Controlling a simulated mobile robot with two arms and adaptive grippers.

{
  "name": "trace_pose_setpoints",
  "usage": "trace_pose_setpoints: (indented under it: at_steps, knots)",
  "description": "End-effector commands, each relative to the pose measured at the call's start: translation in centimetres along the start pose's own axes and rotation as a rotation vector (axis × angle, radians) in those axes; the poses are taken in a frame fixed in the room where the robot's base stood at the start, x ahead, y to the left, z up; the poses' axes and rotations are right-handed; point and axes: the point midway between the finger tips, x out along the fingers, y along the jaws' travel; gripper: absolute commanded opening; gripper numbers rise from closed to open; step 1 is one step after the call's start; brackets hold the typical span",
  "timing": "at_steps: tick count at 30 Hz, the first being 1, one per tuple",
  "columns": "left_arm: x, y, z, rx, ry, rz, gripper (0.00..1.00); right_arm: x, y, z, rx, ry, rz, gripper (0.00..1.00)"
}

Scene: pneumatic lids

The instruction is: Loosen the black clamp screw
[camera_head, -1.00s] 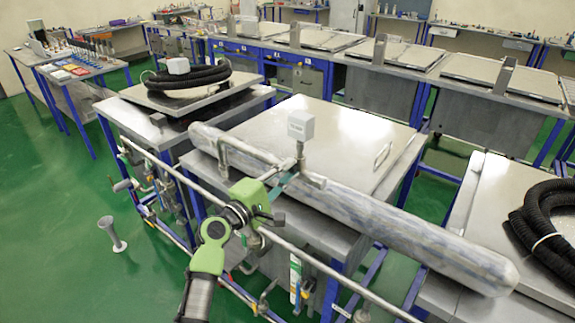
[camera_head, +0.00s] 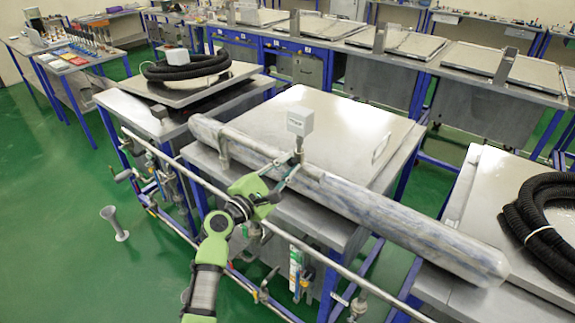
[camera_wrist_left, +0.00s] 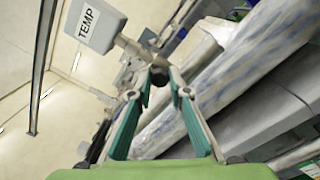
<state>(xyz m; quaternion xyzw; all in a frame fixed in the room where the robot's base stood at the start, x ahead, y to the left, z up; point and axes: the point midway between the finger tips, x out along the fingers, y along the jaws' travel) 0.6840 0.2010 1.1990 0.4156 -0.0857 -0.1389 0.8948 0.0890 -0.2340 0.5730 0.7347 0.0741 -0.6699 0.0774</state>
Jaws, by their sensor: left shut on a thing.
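The black clamp screw (camera_wrist_left: 159,76) shows as a small dark end between my fingertips in the left wrist view. It sits just below a metal fitting beside the grey box labelled TEMP (camera_wrist_left: 90,24). In the head view that box (camera_head: 300,114) stands above the long foil-wrapped pipe (camera_head: 390,222). My left gripper (camera_head: 297,164) reaches to the fitting at the pipe, and its fingers hide the screw there. The left wrist view shows the fingers (camera_wrist_left: 159,78) closed on both sides of the screw. My right gripper is not in view.
A steel bench with a flat lid (camera_head: 340,130) stands behind the pipe. A thin metal rail (camera_head: 330,262) runs in front, with valves below. Coiled black hoses lie on the neighbouring benches at left (camera_head: 190,72) and right (camera_head: 530,203). Green floor at left is mostly open.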

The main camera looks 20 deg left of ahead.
Motion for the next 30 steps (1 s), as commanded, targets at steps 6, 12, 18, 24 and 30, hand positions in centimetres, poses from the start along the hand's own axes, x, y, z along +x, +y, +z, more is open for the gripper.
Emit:
trace_pose_setpoints:
  at_steps: [6,12,18,24,30]
  knots:
    - [0.0,0.0,-0.1,-0.003,0.002,0.001,0.00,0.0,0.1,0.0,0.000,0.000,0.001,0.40]
    - [0.0,0.0,-0.1,-0.003,0.002,0.000,0.34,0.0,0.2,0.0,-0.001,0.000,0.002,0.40]
    - [0.0,0.0,-0.1,-0.002,0.001,0.000,0.34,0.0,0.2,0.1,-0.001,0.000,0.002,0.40]
    - [-0.5,-0.1,-0.1,-0.001,0.002,0.000,0.34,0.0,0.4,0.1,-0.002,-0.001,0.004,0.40]
    - [-3.6,-0.1,-0.2,-0.002,0.003,-0.002,0.34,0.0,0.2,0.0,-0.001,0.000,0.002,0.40]
